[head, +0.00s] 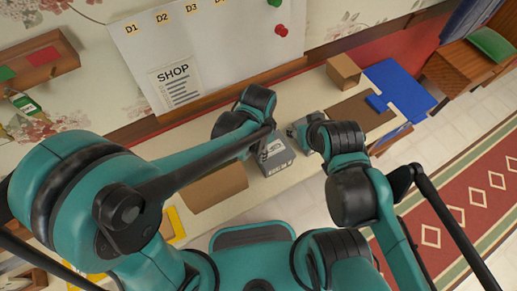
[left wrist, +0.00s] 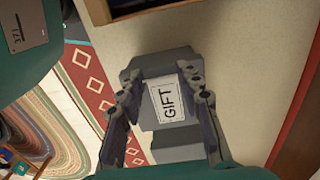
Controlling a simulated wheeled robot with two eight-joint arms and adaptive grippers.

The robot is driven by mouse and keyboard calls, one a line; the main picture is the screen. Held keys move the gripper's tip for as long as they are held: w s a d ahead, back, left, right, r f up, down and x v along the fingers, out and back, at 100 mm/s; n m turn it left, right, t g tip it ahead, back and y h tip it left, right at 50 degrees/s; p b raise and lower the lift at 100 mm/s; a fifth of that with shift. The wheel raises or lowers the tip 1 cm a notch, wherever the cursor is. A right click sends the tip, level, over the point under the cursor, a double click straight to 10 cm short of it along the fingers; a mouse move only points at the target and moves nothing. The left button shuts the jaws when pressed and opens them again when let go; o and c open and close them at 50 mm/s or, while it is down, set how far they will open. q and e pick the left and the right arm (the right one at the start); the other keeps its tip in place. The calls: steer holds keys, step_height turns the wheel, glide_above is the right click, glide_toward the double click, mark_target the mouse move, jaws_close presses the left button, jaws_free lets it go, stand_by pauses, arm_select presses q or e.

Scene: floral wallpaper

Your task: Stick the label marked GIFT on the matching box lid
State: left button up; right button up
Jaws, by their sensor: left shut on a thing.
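The white label marked GIFT (left wrist: 168,102) shows between the fingers of my left gripper (left wrist: 165,98) in the left wrist view. A grey surface (left wrist: 142,75) lies right behind the label; I cannot tell whether they touch. In the head view my left gripper (head: 258,135) is over the table, mostly hidden by its own arm. A grey box (head: 277,158) with dark markings too small to read stands just below it. My right gripper (head: 300,131) is close to the right of that box; its fingers are too small to judge.
A small brown box (head: 343,70) and a blue mat (head: 402,88) are at the right. A whiteboard (head: 220,45) with a SHOP sheet (head: 177,84) stands behind.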

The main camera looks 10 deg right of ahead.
arm_select(q)
steer(key=o, duration=1.4)
steer(key=shift+c, duration=0.2)
steer(key=shift+r, duration=0.15)
steer(key=shift+r+p, duration=2.75)
steer(key=shift+r, duration=0.65)
